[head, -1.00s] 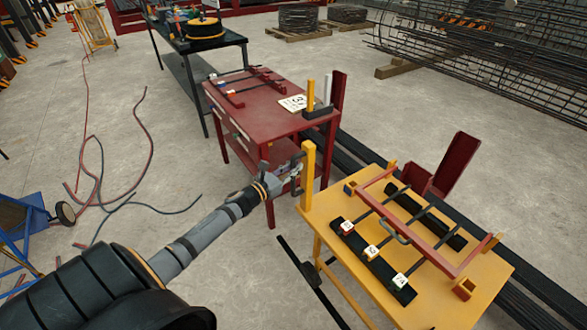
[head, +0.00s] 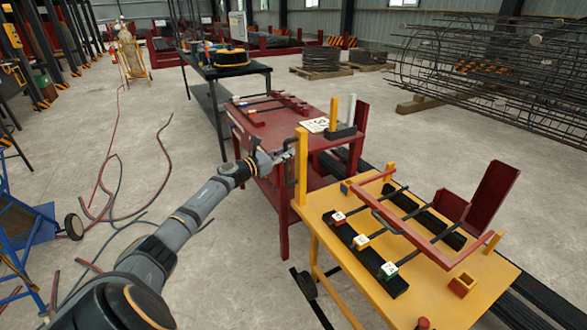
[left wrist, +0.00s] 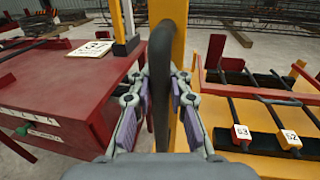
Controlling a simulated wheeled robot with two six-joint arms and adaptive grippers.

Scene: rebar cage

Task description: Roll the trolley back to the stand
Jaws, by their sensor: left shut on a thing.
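The yellow trolley (head: 335,232) stands at the front right in the head view, with a yellow post (head: 300,168) at its near left corner. My left gripper (head: 283,155) is at that post, beside the red stand (head: 270,135). In the left wrist view its fingers (left wrist: 160,100) are shut around a dark upright handle (left wrist: 160,75) in front of the post (left wrist: 180,60). The red stand (left wrist: 60,95) is on the left there, the trolley (left wrist: 225,115) on the right. My right gripper is not in view.
A red frame (head: 440,258) over dark bars and marked cubes (head: 362,241) lies on the trolley. A dark table (head: 222,72) stands behind the stand. Hoses (head: 115,165) and a blue cart (head: 35,225) are on the floor at left. A rebar cage (head: 480,65) is at back right.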

